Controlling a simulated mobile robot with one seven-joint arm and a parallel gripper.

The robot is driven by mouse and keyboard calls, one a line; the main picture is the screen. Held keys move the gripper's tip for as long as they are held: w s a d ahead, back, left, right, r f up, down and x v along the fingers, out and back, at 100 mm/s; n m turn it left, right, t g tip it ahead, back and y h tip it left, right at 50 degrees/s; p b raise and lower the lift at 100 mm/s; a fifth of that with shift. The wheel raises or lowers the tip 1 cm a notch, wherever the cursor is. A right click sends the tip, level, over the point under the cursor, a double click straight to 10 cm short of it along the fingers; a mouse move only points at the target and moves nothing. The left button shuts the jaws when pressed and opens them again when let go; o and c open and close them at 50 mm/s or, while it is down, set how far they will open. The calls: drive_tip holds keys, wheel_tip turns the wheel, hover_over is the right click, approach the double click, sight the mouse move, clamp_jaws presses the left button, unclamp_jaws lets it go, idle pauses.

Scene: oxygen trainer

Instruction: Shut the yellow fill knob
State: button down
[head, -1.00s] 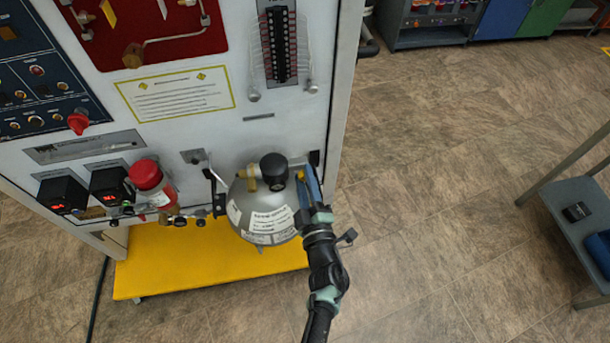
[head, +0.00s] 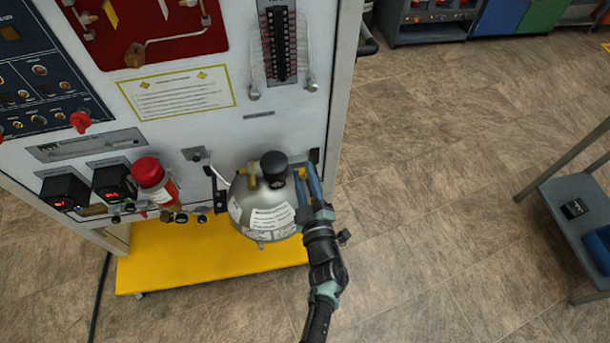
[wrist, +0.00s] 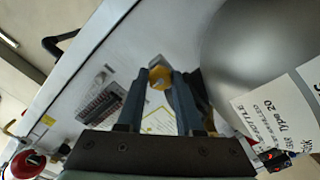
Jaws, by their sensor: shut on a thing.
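The yellow fill knob (head: 301,171) is small and sits at the right of the grey tank (head: 240,205), by the panel's lower right edge. My gripper (head: 304,172) reaches up to it from below, one blue finger on each side. In the wrist view the round yellow knob (wrist: 160,77) lies between the two fingertips (wrist: 162,80), which are closed on it. The fingers partly cover it in the head view. I cannot tell from its look whether the knob is fully shut.
A black knob (head: 273,165) and a brass fitting (head: 251,178) stand on top of the tank, left of my fingers. A red-capped bottle (head: 155,183) is farther left. A yellow platform (head: 170,255) lies below. The floor (head: 440,220) to the right is clear up to a grey bench (head: 565,215).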

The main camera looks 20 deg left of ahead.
drive_tip(key=c, duration=0.6)
unclamp_jaws()
drive_tip(key=shift+o, duration=0.2)
drive_tip(key=p+v, duration=0.2)
drive_tip(key=v, duration=1.1)
